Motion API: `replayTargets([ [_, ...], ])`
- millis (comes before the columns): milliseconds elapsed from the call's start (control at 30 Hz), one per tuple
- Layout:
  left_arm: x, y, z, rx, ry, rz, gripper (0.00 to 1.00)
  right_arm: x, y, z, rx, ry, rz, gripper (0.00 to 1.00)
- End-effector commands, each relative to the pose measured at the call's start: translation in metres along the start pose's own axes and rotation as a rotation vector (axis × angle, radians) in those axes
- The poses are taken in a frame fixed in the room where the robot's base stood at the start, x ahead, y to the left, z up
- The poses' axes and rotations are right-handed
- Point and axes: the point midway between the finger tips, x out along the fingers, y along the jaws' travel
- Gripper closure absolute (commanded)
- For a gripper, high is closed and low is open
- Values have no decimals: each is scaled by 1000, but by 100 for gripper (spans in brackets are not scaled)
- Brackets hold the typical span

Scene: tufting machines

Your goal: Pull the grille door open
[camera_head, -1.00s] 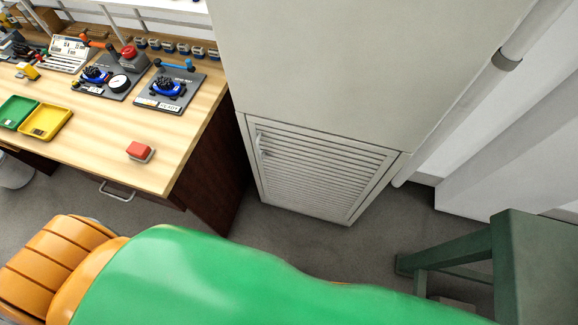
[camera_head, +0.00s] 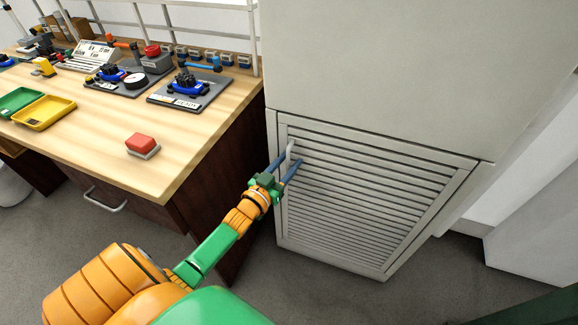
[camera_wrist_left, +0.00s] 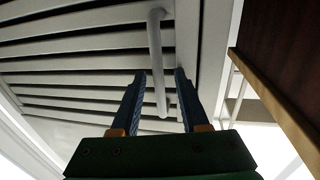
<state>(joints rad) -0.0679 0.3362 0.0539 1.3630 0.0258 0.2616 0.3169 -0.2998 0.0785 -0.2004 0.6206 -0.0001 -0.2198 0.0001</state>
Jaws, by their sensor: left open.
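The grille door (camera_head: 350,205) is a white slatted panel low on a tall pale cabinet, and it looks shut. Its white bar handle (camera_head: 290,151) is near the door's upper left edge. My left gripper (camera_head: 291,160) is open at the handle, its two blue fingers pointing toward the door. In the left wrist view the handle (camera_wrist_left: 157,65) runs down between the open fingers (camera_wrist_left: 156,75), with a gap on each side. The slats (camera_wrist_left: 70,60) lie behind it. My right gripper is not in view.
A wooden workbench (camera_head: 190,150) stands left of the cabinet, its dark side panel close to my left arm. Grey floor is open in front of the door.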

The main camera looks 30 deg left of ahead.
Motion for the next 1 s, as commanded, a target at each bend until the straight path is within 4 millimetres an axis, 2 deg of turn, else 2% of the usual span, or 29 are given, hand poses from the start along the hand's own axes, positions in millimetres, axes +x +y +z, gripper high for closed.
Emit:
replayTargets([
  [200,2,0,0,0,-2,0,55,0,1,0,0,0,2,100],
  [233,2,0,0,1,-2,0,58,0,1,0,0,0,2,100],
  [300,2,0,0,1,-2,0,77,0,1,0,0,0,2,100],
  [400,2,0,1,1,-3,0,100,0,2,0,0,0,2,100],
  [1000,2,0,1,1,-3,0,100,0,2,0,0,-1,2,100],
])
